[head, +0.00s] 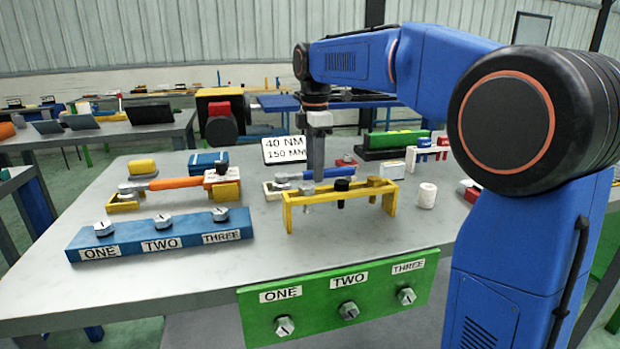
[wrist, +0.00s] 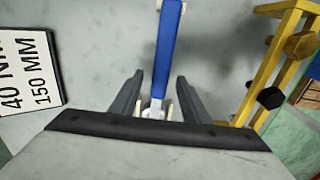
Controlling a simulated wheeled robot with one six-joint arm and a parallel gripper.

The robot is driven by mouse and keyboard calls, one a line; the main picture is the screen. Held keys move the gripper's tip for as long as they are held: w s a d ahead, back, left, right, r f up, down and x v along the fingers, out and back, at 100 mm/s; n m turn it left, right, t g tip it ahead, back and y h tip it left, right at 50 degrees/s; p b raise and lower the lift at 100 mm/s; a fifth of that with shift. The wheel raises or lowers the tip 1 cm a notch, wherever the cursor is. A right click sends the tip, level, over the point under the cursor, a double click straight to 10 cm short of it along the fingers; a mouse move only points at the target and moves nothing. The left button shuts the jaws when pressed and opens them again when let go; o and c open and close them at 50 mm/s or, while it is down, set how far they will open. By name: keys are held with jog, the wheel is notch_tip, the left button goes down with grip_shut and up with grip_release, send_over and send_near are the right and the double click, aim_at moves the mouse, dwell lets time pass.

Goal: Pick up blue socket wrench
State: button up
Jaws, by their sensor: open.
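The blue socket wrench (head: 300,177) lies on white supports on the table, behind the yellow rack. In the wrist view, its blue handle (wrist: 169,45) runs down from the top edge to a silver part between my fingers. My gripper (head: 316,172) points down over the wrench in the head view. In the wrist view, my gripper (wrist: 157,95) is open, with one dark finger on each side of the wrench and gaps between. The lower end of the wrench is partly hidden by the gripper body.
A yellow rack (head: 340,192) with bolts stands close in front of the wrench. A sign reading 40 NM 150 MM (head: 284,149) stands behind it. An orange wrench (head: 177,182) lies to the left. A white cylinder (head: 427,195) is to the right.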

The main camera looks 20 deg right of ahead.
jog(key=shift+f, duration=0.85)
grip_shut()
jog(key=shift+r, duration=0.1)
